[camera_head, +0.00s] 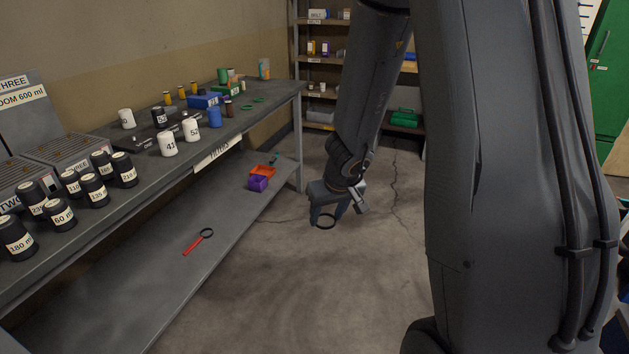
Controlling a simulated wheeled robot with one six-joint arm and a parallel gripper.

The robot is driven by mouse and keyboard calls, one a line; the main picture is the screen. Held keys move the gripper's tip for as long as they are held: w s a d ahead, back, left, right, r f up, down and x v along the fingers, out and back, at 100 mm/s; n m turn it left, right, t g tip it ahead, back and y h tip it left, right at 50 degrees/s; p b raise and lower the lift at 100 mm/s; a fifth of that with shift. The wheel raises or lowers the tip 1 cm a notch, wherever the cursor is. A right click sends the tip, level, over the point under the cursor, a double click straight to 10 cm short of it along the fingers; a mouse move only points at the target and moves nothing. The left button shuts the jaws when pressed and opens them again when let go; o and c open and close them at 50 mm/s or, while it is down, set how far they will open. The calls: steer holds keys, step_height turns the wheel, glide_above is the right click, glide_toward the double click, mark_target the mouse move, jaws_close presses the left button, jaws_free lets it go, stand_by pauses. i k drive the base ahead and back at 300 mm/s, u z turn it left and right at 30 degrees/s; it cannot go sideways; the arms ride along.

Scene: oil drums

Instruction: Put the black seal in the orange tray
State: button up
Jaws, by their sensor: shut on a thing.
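My gripper (327,215) hangs over the open floor to the right of the bench and is shut on a thin black ring, the black seal (326,223). The seal hangs below the fingers, apart from the bench. The orange tray (262,171) is small and sits on the lower shelf of the bench near its far end, left of and beyond my gripper. A purple tray (258,183) is right in front of it. I cannot make out the inside of the orange tray.
A red-handled tool with a black ring (198,242) lies on the lower shelf (150,290). A bench leg (299,145) stands near the orange tray. The bench top (200,150) above carries several black and white canisters. The floor (290,290) is clear.

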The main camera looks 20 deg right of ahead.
mark_target(263, 172)
steer(key=z, duration=1.1)
steer(key=i, duration=2.2)
steer(key=u, duration=1.25)
steer(key=i, duration=0.35)
steer(key=u, duration=0.3)
